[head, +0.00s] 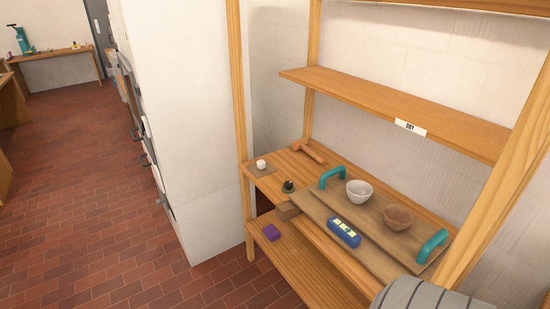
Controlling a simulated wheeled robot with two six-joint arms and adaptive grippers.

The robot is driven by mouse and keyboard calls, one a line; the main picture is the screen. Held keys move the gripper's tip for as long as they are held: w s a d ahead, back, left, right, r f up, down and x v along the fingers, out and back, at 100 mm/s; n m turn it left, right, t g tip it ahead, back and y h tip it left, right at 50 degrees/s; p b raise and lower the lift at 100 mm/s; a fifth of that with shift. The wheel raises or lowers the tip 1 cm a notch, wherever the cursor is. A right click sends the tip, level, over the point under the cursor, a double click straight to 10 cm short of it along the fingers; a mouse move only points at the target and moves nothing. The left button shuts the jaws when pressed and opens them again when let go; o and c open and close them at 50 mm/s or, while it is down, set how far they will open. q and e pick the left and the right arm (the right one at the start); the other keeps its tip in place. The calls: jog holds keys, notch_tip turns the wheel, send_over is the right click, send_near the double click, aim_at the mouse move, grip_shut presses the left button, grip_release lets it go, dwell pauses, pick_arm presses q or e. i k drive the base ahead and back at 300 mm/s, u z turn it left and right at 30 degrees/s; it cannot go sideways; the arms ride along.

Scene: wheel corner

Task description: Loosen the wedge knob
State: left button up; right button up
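A small dark knob (288,186) stands on the wooden bench top, left of the board. A brown wooden block (289,210), possibly the wedge, lies just below it in the picture, by the board's left end. I cannot tell whether the knob and block are joined, or how tight the knob is. The wooden board (313,212) has teal handles (332,177) and (432,245) at its ends. Neither gripper is in view.
A purple block (271,232) lies on the lower shelf (300,262). Wooden posts (240,110) frame the bench. An upper shelf (360,93) labelled "DRY" overhangs it. Open brick floor (110,200) lies left.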

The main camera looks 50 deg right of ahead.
aim_at(288, 186)
jog(key=z, duration=0.35)
jog(key=i, duration=1)
jog(key=z, duration=1.55)
jog(key=i, duration=0.8)
jog(key=z, duration=0.8)
